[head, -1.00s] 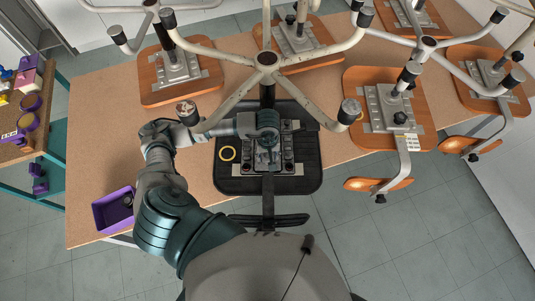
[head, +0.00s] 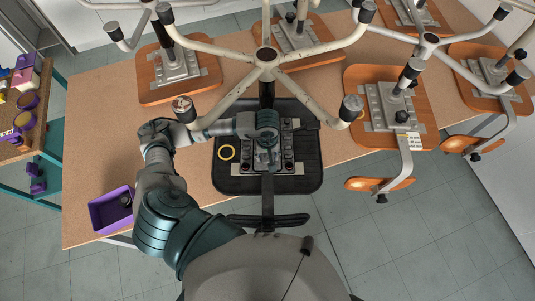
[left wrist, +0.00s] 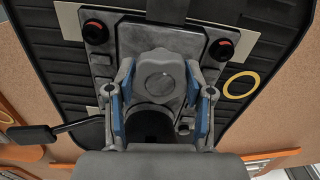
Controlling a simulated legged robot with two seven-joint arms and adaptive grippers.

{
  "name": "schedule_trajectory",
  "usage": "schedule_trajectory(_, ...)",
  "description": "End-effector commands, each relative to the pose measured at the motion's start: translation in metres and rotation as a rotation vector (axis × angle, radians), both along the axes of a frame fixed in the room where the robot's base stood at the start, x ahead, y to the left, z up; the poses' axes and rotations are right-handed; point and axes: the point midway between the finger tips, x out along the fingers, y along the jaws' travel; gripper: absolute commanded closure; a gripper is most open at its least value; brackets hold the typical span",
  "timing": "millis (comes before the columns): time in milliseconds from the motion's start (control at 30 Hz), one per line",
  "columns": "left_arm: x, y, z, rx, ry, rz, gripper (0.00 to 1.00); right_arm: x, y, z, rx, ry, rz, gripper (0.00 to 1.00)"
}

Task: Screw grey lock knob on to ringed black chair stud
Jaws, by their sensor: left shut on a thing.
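The black chair seat (head: 305,178) lies upside down on the table with a metal plate on its underside. A yellow ring (head: 227,153) lies flat on it, left of the plate, and also shows in the left wrist view (left wrist: 242,84). My left gripper (head: 266,158) is over the plate. In the left wrist view the grey lobed lock knob (left wrist: 160,80) sits between the fingers of my left gripper (left wrist: 160,98), which is shut on it. The stud is hidden behind the knob, so I cannot tell how far the knob is on. My right gripper is not in view.
A purple bin (head: 106,215) with a dark piece in it stands at the table's front left. Several wooden chair seats (head: 156,92) with metal bases stand around the back and right. Pale chair legs (head: 230,98) reach over the black chair.

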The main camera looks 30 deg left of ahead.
Motion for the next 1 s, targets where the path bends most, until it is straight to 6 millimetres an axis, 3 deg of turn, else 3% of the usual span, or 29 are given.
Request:
schedule_trajectory(333, 0.0, 0.0, -0.012, 0.0, 0.0, 0.0, 0.82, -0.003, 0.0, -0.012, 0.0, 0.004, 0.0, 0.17)
schedule_trajectory(367, 0.0, 0.0, -0.011, 0.0, 0.0, 0.0, 0.45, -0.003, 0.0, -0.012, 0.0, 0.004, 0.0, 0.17)
schedule_trajectory(467, 0.0, 0.0, -0.01, 0.0, 0.0, 0.0, 0.2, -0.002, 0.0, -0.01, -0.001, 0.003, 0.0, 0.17)
schedule_trajectory(800, 0.0, 0.0, -0.009, 0.0, 0.0, 0.0, 0.19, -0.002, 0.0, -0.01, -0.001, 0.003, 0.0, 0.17)
schedule_trajectory(1000, 0.001, 0.001, 0.018, 0.001, -0.004, -0.001, 0.19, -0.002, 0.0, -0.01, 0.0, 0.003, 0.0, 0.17)
